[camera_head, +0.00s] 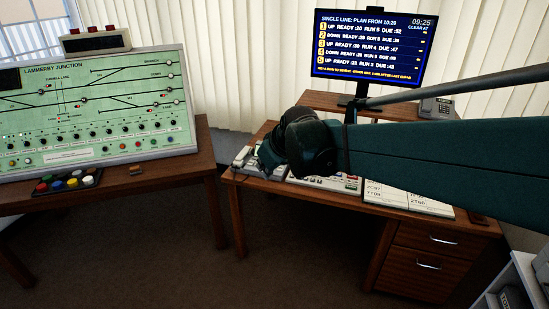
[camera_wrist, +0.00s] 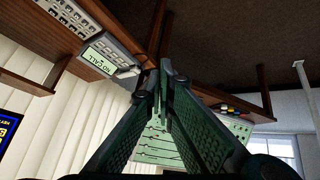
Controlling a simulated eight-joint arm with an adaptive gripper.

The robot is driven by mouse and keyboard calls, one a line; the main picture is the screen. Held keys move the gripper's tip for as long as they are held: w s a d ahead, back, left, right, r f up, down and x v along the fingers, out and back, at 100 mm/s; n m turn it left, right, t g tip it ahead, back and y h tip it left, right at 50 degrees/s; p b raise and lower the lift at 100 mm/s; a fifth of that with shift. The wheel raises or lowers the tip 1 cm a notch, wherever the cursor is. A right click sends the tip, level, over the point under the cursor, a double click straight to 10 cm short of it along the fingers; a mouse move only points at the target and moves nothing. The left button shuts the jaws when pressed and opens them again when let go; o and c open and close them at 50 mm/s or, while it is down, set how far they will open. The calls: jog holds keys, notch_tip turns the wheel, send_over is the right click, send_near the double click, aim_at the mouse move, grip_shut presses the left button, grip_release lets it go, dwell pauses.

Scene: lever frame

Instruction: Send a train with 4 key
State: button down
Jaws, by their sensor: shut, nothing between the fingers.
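My gripper (camera_wrist: 165,70) is shut with nothing held, its two dark green fingers meeting in the wrist view. In the head view my gripper (camera_head: 268,158) hangs over the left end of the right desk, partly hidden by my own wrist. A light unit with a small display reading "NO CALL" (camera_wrist: 100,57) shows at upper left in the wrist view, apart from the fingers. A keyed panel (camera_wrist: 72,14) lies beside it. In the head view a light keyed unit (camera_head: 246,161) shows just left of my gripper. I cannot read a 4 on any key.
A monitor (camera_head: 369,47) lists five numbered train rows under "SINGLE LINE". The green Lammerby Junction panel (camera_head: 95,112) stands on the left desk with a coloured button box (camera_head: 68,182). Printed sheets (camera_head: 400,195) lie on the right desk. A floor gap separates the desks.

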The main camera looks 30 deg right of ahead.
jog(key=w+d+f+n+p, duration=0.1)
jog(key=w+d+f, duration=0.3)
jog(key=w+d, duration=0.45)
jog(key=w+d+f+n+t, duration=0.15)
jog(key=w+d+f, duration=0.25)
jog(key=w+d, duration=0.45)
jog(key=w+d+f+n+g+p, duration=0.1)
jog(key=w+d+f, duration=0.3)
jog(key=w+d, duration=0.5)
jog(key=d+f+n, duration=0.1)
jog(key=d+f, duration=0.3)
jog(key=d, duration=0.2)
jog(key=w+d+f+t, duration=0.1)
jog(key=d+f, duration=0.3)
jog(key=d, duration=0.3)
jog(key=shift+w+d+f+n+h, duration=0.15)
jog(key=shift+w+f+n+h, duration=0.15)
jog(key=shift+f+n, duration=0.1)
jog(key=shift+f, duration=0.1)
jog(key=shift+f+b, duration=1.6)
jog(key=shift+f, duration=2.7)
